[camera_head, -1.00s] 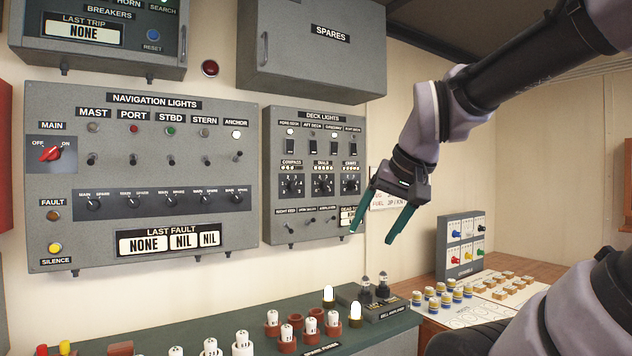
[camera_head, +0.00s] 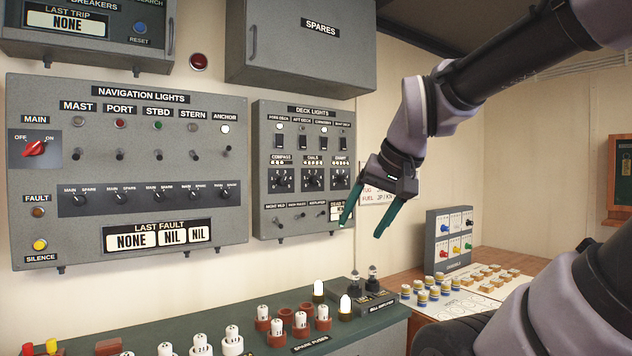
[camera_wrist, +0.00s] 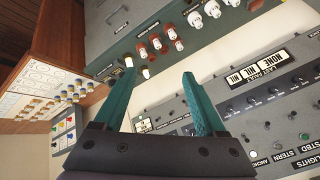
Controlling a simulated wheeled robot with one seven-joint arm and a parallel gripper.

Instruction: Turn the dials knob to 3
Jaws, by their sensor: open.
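The dials knob (camera_head: 312,180) is a small black rotary knob on a dark square plate, the middle of three on the deck lights panel (camera_head: 262,215). The knob's setting is too small to read. My gripper (camera_head: 369,225) has teal fingers spread apart and empty. It hangs right of and below the knob, in front of the panel's lower right edge, and touches nothing that I can see. In the wrist view my gripper (camera_wrist: 160,75) is also open, with only part of the deck lights panel (camera_wrist: 178,124) showing; the dials knob cannot be made out there.
The navigation lights panel (camera_head: 75,240) is to the left. The spares cabinet (camera_head: 300,60) hangs above. Below is a green-topped bench (camera_head: 205,325) with white fuses and lamps. A wooden table (camera_head: 490,260) with small parts stands at the right.

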